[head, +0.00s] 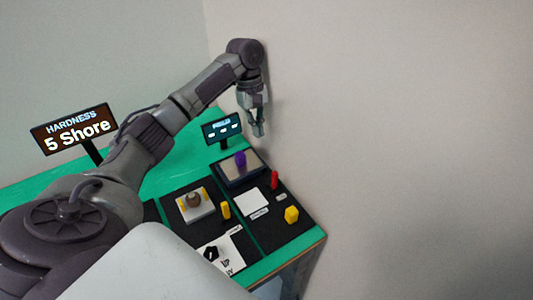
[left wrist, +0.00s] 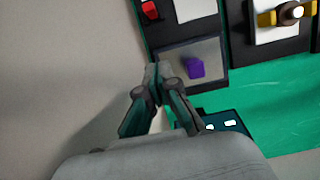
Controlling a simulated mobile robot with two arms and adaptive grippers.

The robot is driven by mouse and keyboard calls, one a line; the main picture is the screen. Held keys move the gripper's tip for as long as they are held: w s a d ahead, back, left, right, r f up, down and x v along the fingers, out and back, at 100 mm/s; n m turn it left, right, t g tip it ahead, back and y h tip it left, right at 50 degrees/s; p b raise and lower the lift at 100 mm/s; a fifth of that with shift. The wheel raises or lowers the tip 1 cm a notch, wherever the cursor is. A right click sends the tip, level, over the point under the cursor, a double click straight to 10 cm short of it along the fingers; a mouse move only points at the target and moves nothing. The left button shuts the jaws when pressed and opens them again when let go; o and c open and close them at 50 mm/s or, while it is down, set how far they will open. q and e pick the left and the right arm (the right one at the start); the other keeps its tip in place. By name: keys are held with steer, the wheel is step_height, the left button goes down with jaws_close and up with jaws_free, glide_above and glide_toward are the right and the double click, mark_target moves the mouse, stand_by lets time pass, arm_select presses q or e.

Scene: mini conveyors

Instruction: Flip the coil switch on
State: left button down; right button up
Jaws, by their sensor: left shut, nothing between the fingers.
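No part is clearly marked as the coil switch. A small red upright piece (head: 274,180) on the black panel may be it, and a red piece also shows at the top of the left wrist view (left wrist: 150,9). A purple block (head: 240,159) rests on a grey plate (head: 232,177) near the small display (head: 222,128). It also shows in the left wrist view (left wrist: 194,67). My left gripper (head: 259,132) is shut and empty, above the back corner of the table near the wall. Its fingertips (left wrist: 157,72) appear beside the grey plate's edge. My right gripper is not in view.
The green table (head: 160,176) carries black panels. A sign (head: 73,129) reads "HARDNESS 5 Shore". A bare wall (head: 400,120) lies to the right.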

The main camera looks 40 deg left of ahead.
mark_target(274, 180)
arm_select(q)
steer(key=p+x, duration=0.1)
steer(key=x, duration=0.8)
steer(key=shift+s+d+f+p, duration=0.1)
steer(key=shift+f+p, duration=0.2)
steer(key=d+p, duration=0.1)
steer(key=s+d, duration=0.1)
steer(key=d, duration=0.1)
steer(key=shift+s+p, duration=0.1)
steer(key=shift+p, duration=0.25)
steer(key=shift+s+d, duration=0.15)
steer(key=shift+d, duration=0.25)
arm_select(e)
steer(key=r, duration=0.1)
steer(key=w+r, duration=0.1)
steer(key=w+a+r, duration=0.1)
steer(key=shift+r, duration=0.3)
